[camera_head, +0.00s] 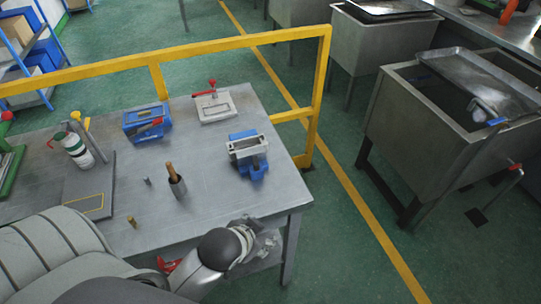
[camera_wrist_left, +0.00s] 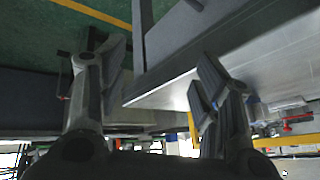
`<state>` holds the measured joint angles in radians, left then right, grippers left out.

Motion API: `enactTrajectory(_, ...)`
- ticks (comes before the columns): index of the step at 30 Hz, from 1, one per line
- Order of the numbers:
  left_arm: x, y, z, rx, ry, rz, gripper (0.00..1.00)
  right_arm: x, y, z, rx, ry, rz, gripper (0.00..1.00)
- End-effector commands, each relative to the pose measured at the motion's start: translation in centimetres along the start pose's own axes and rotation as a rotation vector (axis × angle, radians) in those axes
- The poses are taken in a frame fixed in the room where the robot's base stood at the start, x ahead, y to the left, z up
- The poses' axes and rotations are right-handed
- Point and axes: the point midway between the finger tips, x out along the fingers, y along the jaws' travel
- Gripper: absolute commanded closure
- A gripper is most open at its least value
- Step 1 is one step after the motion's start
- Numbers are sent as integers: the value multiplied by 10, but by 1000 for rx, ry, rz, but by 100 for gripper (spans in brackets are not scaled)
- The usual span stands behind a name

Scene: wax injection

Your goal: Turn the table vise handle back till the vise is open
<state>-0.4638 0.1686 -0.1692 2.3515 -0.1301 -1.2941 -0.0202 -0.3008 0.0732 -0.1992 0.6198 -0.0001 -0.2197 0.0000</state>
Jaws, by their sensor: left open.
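The table vise (camera_head: 248,152), blue with grey metal jaws, stands at the right part of the grey workbench (camera_head: 215,205). I cannot make out its handle or how wide its jaws are apart. My left gripper (camera_head: 264,242) is low at the bench's front right edge, nearer to me than the vise and apart from it. In the left wrist view its two fingers (camera_wrist_left: 158,82) are spread and empty, with the bench edge behind them. The vise is not clearly seen in that view. My right gripper is not in view.
On the bench are a blue box-like device (camera_head: 147,122), a grey clamp plate with red handle (camera_head: 214,106), a dark holder with a wooden handle (camera_head: 176,183) and a bottle (camera_head: 76,150). A yellow rail (camera_head: 318,85) runs behind. Metal sinks (camera_head: 425,130) stand at the right.

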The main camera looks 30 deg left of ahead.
Motion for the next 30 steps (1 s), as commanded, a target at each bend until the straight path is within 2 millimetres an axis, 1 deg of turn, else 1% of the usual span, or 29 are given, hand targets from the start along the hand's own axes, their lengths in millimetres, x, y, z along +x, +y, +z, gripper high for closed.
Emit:
enactTrajectory(1, 2, -11, -29, 43, 91, -47, 41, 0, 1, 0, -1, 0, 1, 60)
enactTrajectory(2, 1, -17, -46, 69, 146, -75, 41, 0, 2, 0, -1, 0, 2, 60)
enactTrajectory(3, -2, -24, -70, 104, 220, -112, 41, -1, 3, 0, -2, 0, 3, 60)
enactTrajectory(5, -10, -34, -106, 163, 337, -169, 41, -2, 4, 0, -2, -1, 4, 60)
enactTrajectory(6, -18, -40, -131, 206, 420, -210, 41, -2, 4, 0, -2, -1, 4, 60)
enactTrajectory(8, -25, -45, -164, 276, 532, -265, 41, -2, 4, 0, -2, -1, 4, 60)
enactTrajectory(9, -33, -46, -186, 328, 611, -303, 41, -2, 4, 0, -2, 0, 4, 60)
enactTrajectory(11, -48, -46, -220, 414, 734, -361, 41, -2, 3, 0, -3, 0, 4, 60)
enactTrajectory(12, -59, -44, -240, 477, 816, -399, 41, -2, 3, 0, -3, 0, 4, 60)
enactTrajectory(14, -77, -38, -269, 573, 935, -453, 41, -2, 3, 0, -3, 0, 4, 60)
enactTrajectory(15, -89, -32, -286, 643, 1014, -487, 41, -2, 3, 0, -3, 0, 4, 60)
enactTrajectory(17, -108, -20, -307, 752, 1128, -536, 41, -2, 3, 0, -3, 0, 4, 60)
enactTrajectory(18, -119, -11, -319, 827, 1201, -565, 41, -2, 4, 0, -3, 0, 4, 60)
enactTrajectory(20, -136, 5, -333, 948, 1307, -606, 41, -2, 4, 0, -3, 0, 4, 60)
enactTrajectory(21, -146, 16, -340, 1032, 1374, -632, 41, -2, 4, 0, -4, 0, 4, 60)
enactTrajectory(22, -152, 25, -344, 1098, 1423, -648, 41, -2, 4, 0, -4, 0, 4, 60)
enactTrajectory(24, -163, 46, -349, 1258, 1528, -682, 41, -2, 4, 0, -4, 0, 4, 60)
enactTrajectory(26, -169, 64, -349, 1403, 1609, -702, 41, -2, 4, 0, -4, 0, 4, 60)
enactTrajectory(28, -170, 83, -344, 1583, 1691, -714, 41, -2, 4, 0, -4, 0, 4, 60)
enactTrajectory(30, -166, 98, -336, 1771, 1756, -711, 41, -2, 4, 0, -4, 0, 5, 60)
